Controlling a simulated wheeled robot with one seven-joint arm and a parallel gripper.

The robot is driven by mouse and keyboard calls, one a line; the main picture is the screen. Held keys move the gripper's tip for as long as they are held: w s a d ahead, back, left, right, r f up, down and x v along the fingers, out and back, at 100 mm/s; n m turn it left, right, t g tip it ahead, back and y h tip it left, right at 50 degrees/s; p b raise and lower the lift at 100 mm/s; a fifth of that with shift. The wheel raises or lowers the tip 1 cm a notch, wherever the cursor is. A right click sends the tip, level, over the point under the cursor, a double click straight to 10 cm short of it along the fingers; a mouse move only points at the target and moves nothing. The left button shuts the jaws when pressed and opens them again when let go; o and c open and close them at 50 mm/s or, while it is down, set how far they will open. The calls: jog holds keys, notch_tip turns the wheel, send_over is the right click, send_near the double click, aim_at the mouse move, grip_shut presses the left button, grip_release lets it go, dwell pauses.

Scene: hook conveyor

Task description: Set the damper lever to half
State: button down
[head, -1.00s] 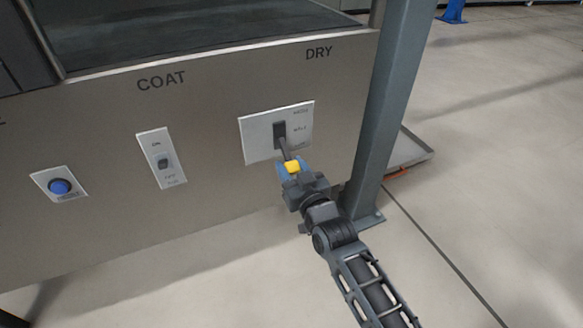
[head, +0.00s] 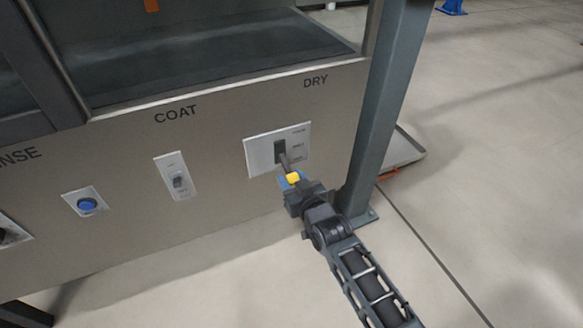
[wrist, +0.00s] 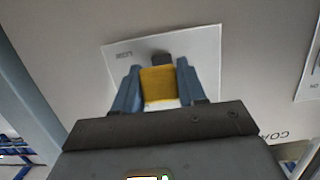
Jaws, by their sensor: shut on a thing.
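The damper lever (head: 285,163) sticks out from a slot in a white plate (head: 262,157) under the word DRY. Its end is a yellow knob (head: 292,178). The plate has small position labels on its right side, too small to read surely. My gripper (head: 289,181) is shut on the yellow knob. In the wrist view the knob (wrist: 158,84) sits between the two blue fingers, with the plate (wrist: 205,65) behind. The lever points out and downward from the slot. Which label it lines up with I cannot tell.
A switch plate (head: 175,176) under COAT and a blue button (head: 87,204) lie to the left on the same metal panel. A grey post (head: 385,110) stands close to the right of my gripper. Open floor lies beyond it.

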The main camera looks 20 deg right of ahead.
aim_at(289, 171)
jog(key=shift+s+r+g+p, duration=0.2)
jog(key=shift+r+g+p, duration=1)
jog(key=shift+p, duration=2.05)
jog(key=shift+r+g+p, duration=0.2)
jog(key=shift+g+p, duration=0.3)
jog(key=shift+p, duration=0.55)
jog(key=shift+s+g+p, duration=0.1)
jog(key=shift+g+p, duration=0.2)
jog(key=shift+p, duration=0.25)
jog(key=c, duration=0.7)
grip_release()
jog(key=shift+r, duration=0.1)
jog(key=p+v, duration=0.1)
jog(key=v, duration=0.6)
jog(key=shift+s+r, duration=0.2)
jog(key=shift+s, duration=0.15)
